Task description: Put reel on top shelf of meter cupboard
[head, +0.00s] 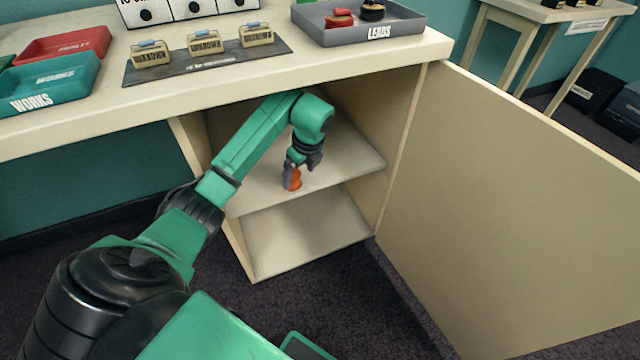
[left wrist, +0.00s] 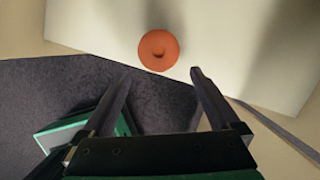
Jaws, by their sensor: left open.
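The orange reel (head: 295,181) stands on the upper shelf (head: 348,158) of the open meter cupboard (head: 398,150), near the shelf's front edge. My left gripper (head: 293,172) is inside the cupboard, just above and at the reel, and partly covers it in the head view. In the left wrist view the reel (left wrist: 158,50) shows as a round orange disc with a small central hollow. It lies just beyond the gap between the spread, empty fingertips of the left gripper (left wrist: 160,76). My right gripper is not in view.
The cupboard door (head: 520,200) stands wide open on the right. The lower shelf (head: 300,235) is bare. The worktop above holds a grey LEADS tray (head: 345,38), a dark mat with several labelled blocks (head: 205,43), and red and green trays (head: 45,85) at left.

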